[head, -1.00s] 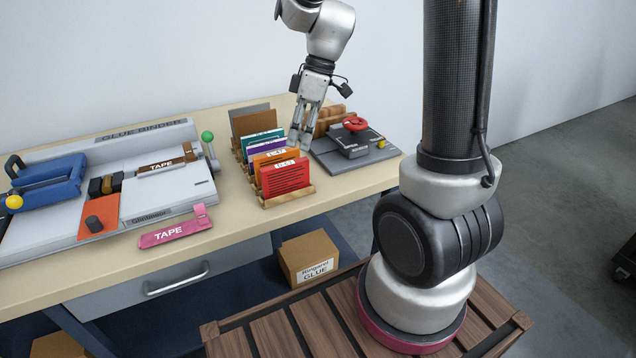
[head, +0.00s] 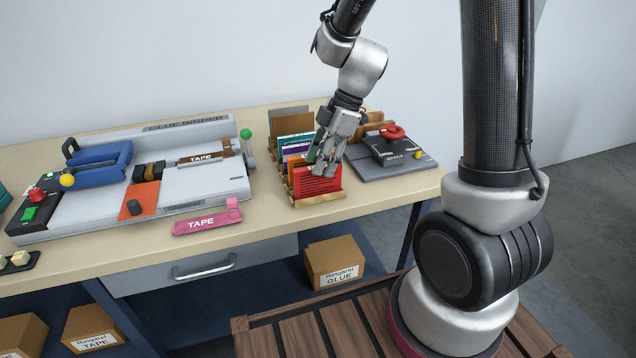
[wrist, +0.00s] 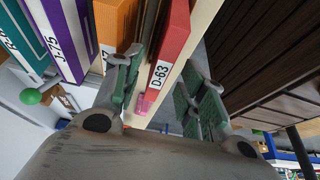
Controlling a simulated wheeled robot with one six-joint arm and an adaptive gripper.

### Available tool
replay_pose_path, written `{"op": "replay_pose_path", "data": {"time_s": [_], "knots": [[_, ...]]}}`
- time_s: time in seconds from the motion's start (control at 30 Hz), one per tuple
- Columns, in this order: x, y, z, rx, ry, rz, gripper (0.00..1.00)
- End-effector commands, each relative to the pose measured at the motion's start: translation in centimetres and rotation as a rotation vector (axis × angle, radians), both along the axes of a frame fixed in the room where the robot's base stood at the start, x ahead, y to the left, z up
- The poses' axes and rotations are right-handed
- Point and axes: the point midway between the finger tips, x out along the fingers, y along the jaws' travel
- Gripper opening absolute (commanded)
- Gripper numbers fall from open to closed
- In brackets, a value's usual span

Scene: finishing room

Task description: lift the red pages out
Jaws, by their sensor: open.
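The red pages (head: 318,186) stand upright in the front slot of a wooden rack (head: 322,201). In the wrist view the red pages (wrist: 174,38) show a spine labelled D-63. My gripper (head: 326,165) is open over their upper part and hides some of them. In the wrist view my gripper (wrist: 162,72) has one green-padded finger on each side of the red spine. The left finger is by the gap between the red and the orange pages (wrist: 114,22). I cannot tell whether either finger touches the red pages.
Purple pages (wrist: 70,35), teal pages (wrist: 18,30) and brown ones stand behind in the rack. A grey press (head: 393,150) with a red knob is close on the right. A pink tape packet (head: 207,219) and the glue binder (head: 190,185) are to the left.

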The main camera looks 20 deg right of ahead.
Motion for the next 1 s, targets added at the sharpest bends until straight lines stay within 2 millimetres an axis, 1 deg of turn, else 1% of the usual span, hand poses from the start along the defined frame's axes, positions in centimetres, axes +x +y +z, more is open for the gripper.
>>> {"op": "replay_pose_path", "data": {"time_s": [0.1, 1.0], "knots": [[-0.02, 0.22, -0.45, 0.0, 0.0, 0.0, 0.41], [0.01, 0.17, -0.93, 0.0, -0.001, -0.001, 0.41]]}}
